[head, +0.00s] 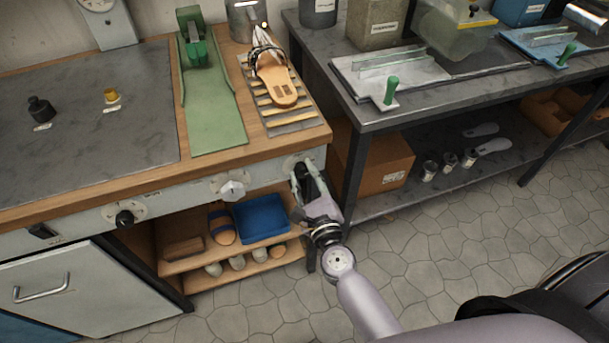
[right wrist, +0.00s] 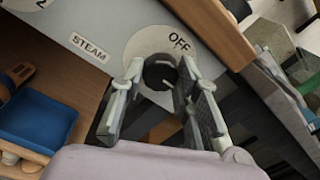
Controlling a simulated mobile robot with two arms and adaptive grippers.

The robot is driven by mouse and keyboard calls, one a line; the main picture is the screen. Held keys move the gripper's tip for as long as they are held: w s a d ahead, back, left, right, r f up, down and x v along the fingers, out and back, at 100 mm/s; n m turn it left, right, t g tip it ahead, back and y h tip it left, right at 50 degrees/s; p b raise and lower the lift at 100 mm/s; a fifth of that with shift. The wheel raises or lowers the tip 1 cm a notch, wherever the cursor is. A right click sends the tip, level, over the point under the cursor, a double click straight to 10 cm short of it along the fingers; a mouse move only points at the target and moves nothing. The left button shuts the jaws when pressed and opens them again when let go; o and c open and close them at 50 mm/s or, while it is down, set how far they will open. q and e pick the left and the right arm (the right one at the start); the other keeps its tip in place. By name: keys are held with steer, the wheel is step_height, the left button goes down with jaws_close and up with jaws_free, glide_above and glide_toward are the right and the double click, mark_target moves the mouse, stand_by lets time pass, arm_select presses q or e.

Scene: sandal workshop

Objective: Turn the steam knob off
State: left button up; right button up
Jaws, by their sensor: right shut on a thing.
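The dark steam knob (right wrist: 160,72) sits on a round pale dial plate (right wrist: 146,45) marked OFF in the right wrist view, beside a STEAM label (right wrist: 90,47). My right gripper (right wrist: 160,85) has its two fingers on either side of the knob and is shut on it. In the head view my right gripper (head: 308,178) is at the right end of the bench's front panel and hides most of the knob. I cannot tell which way the knob's pointer faces. My left gripper is not in view.
A white knob (head: 231,188) and a black knob (head: 125,218) sit further left on the panel. Below is a shelf with a blue tray (head: 262,218). A sandal (head: 274,80) lies on the slatted rack above. A metal table (head: 372,122) stands close on the right.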

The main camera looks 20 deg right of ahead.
steer(key=shift+n, duration=0.3)
steer(key=n+p, duration=0.1)
steer(key=n, duration=0.2)
steer(key=shift+r+n, duration=0.1)
steer(key=shift+n, duration=0.2)
steer(key=n+p, duration=0.2)
steer(key=n, duration=0.2)
steer(key=shift+n, duration=0.4)
steer(key=n+p, duration=0.1)
steer(key=n, duration=0.3)
steer(key=shift+r+n+y+p, duration=0.1)
steer(key=shift+n+y+p, duration=0.2)
steer(key=shift+y+p, duration=0.1)
steer(key=shift+n+p, duration=0.9)
steer(key=shift+n, duration=1.4)
steer(key=o, duration=1.1)
steer(key=shift+t, duration=0.3)
steer(key=shift+o, duration=0.2)
